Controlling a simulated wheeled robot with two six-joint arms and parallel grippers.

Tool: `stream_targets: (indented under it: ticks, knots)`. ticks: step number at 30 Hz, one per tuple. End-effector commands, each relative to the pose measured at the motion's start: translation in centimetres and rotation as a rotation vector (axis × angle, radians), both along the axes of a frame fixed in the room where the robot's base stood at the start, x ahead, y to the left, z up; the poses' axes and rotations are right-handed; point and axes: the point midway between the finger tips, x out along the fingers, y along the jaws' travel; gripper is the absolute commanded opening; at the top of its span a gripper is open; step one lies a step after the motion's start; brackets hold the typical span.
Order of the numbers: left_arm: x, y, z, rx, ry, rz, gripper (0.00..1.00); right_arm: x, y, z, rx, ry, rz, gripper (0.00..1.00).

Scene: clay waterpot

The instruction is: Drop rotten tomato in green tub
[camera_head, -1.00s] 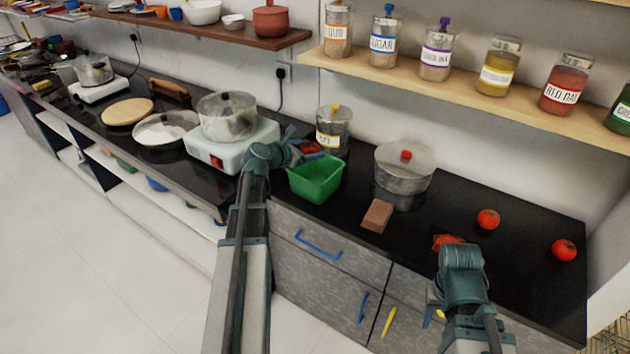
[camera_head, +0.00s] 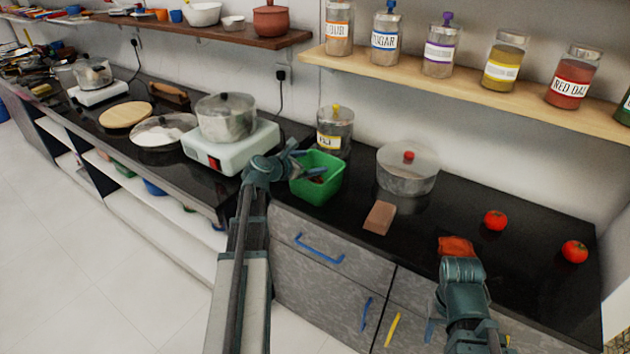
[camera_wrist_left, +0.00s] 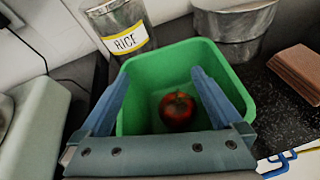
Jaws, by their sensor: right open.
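The green tub (camera_head: 318,190) stands on the dark counter, left of the lidded pot. It fills the middle of the left wrist view (camera_wrist_left: 240,90). A dark red tomato with dull brownish patches (camera_wrist_left: 177,112) lies inside the tub. In the head view only a small part of it shows over the rim. My left gripper (camera_head: 304,160) is over the tub, with its fingers spread wide and apart from the tomato (camera_wrist_left: 160,72). My right gripper (camera_head: 434,326) is low by the counter's front edge, partly hidden by its own arm. It is open.
Two bright red tomatoes (camera_head: 495,220) (camera_head: 574,252) sit on the right of the counter. An orange-red cloth-like item (camera_head: 456,245) and a brown block (camera_head: 379,217) lie nearer. A rice jar (camera_head: 335,128), a lidded pot (camera_head: 407,170) and a stove (camera_head: 232,148) flank the tub.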

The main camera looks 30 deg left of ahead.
Motion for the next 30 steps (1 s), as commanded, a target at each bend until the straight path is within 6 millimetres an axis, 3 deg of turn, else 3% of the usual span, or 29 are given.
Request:
stream_targets:
  ticks: [8,21,30]
  knots:
    - [-1.3,0.1,0.7,0.0,0.001,0.001,1.0,0.0,0.0,0.7,0.0,0.0,0.0,0.5]
    - [-9.5,1.6,4.2,-0.001,0.0,0.003,1.0,0.0,0.0,4.2,0.0,0.0,-0.001,0.5]
    - [-12.4,2.3,5.2,0.0,0.0,0.0,1.0,0.0,0.0,5.2,0.0,0.0,-0.001,0.5]
